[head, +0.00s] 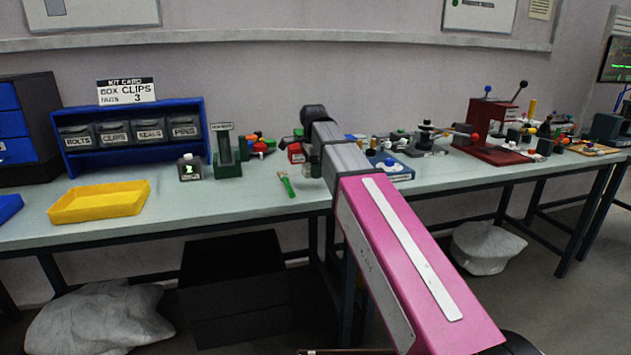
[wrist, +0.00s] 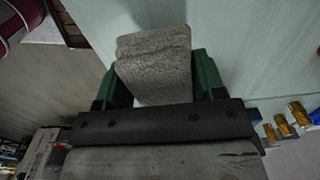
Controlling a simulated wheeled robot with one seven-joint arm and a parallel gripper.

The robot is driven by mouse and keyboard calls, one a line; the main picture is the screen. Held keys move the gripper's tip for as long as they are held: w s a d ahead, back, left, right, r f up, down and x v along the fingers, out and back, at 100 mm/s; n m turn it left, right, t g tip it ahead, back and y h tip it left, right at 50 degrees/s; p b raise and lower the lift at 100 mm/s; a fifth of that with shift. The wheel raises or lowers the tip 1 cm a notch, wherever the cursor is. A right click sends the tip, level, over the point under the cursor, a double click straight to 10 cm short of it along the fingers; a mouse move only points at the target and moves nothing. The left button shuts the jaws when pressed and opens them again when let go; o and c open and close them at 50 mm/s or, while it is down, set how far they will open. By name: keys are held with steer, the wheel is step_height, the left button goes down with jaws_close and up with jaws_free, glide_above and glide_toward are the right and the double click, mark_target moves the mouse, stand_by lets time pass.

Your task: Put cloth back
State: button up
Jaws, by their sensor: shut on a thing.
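A grey, speckled, folded cloth (wrist: 153,65) is between the green fingers of my gripper (wrist: 160,82) in the wrist view. The gripper is shut on it, with one finger on each side. The cloth sticks out past the fingertips. Pale bench top shows beyond and to its right, but I cannot tell how high it is held. In the head view my arm reaches over the bench and hides most of the gripper; I cannot make out the cloth there.
The bench (head: 215,200) holds a yellow tray (head: 98,202), a blue bin rack (head: 130,110), a green stand (head: 228,155) and a green brush (head: 287,184). A red lever device (head: 488,130) stands right. Bare bench lies between the yellow tray and the brush.

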mark_target(316, 186)
steer(key=shift+w+d+f, duration=0.3)
steer(key=shift+w+d, duration=0.05)
steer(key=shift+w, duration=0.05)
steer(key=shift+f, duration=2)
steer(key=shift+f, duration=0.15)
steer(key=o, duration=0.9)
step_height(316, 186, up, 12)
steer(key=shift+r, duration=0.2)
